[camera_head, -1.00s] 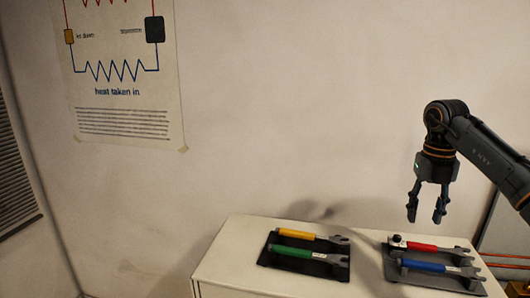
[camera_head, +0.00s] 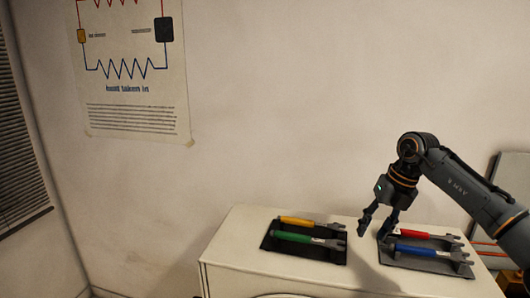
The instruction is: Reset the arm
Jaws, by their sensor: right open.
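My right gripper (camera_head: 374,232) is open, pointing down over the white cabinet top, between the two dark holders. No object shows between its fingers. The right holder (camera_head: 396,262) carries a red-handled wrench (camera_head: 416,235) and a blue-handled wrench (camera_head: 416,251). The right gripper's finger is close to the left end of the red handle and hides part of it; I cannot tell whether they touch. The left holder (camera_head: 268,243) carries a yellow-handled wrench (camera_head: 297,222) and a green-handled wrench (camera_head: 293,237). My left gripper is not in view.
A poster (camera_head: 135,100) hangs at upper left, and a dark slatted panel (camera_head: 18,150) is at far left. Reddish pipes (camera_head: 487,247) and a grey panel (camera_head: 512,175) are at right. The cabinet's front left top is clear.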

